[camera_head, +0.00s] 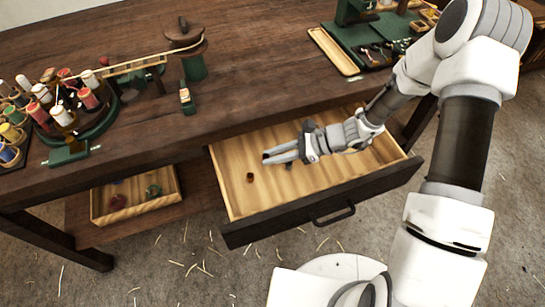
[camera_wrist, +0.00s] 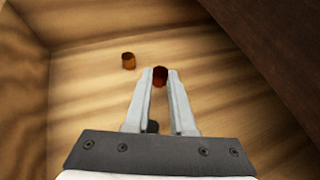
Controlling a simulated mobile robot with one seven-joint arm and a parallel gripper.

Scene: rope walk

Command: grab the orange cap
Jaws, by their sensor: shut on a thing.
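My gripper (camera_head: 270,156) reaches into the open drawer (camera_head: 232,186). In the wrist view my gripper (camera_wrist: 160,82) is shut on a dark red cap (camera_wrist: 160,75), held between the fingertips. A bit of the red cap (camera_head: 265,156) shows at the finger ends in the head view. An orange-brown cap (camera_wrist: 128,60) stands on the drawer floor to the left of the fingertips in the wrist view, apart from them. It looks dark in the head view (camera_head: 250,177). A dark small thing (camera_wrist: 152,127) lies below the fingers, partly hidden.
The drawer's front wall (camera_head: 325,205) and the bench top (camera_head: 240,100) edge bound the space around my gripper. A small bottle (camera_head: 186,99) and a spool rack (camera_head: 75,110) stand on the bench. A lower wooden tray (camera_head: 135,195) holds a few small things.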

